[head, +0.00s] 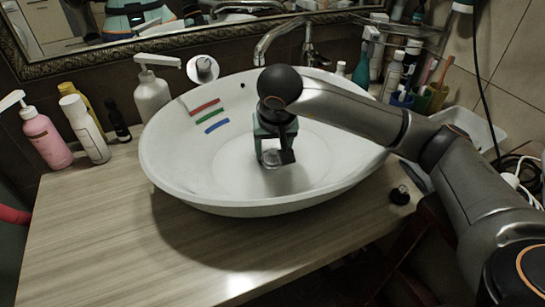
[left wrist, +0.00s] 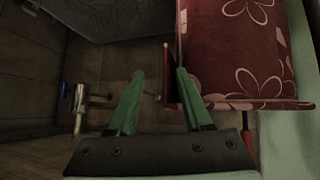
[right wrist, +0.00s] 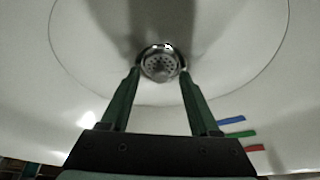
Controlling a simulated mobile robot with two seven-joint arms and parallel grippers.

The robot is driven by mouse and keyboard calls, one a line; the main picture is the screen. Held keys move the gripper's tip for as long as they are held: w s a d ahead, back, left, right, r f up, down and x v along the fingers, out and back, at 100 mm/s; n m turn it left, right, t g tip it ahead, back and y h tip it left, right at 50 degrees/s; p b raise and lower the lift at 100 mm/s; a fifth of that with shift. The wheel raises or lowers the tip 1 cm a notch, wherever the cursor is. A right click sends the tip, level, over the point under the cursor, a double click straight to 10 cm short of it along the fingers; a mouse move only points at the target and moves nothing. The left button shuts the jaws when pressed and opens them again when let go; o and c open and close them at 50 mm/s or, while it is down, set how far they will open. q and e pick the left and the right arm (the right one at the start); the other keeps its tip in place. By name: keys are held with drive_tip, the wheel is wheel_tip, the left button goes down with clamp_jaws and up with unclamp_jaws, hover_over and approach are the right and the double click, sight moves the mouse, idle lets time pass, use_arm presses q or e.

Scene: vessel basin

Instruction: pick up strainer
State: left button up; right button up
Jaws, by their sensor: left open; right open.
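The strainer (right wrist: 160,64) is a small round metal piece with holes, at the bottom of the white basin (head: 160,165). It shows between and just beyond my right fingertips in the right wrist view, and partly behind the gripper in the head view (head: 271,158). My right gripper (head: 275,160) is open and points down into the basin over the strainer; it also shows in the right wrist view (right wrist: 160,74). I cannot tell whether the fingers touch the strainer. My left gripper (left wrist: 160,72) is open and empty, away from the basin.
A faucet (head: 308,45) stands behind the basin. Bottles, including a pink one (head: 46,138), stand at the left, and cups (head: 403,98) at the right. The wooden counter front (head: 110,235) is clear. A red floral item (left wrist: 240,50) is beside my left gripper.

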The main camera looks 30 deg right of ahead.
clamp_jaws()
idle(0.3)
drive_tip(key=shift+r, duration=0.15)
idle(0.3)
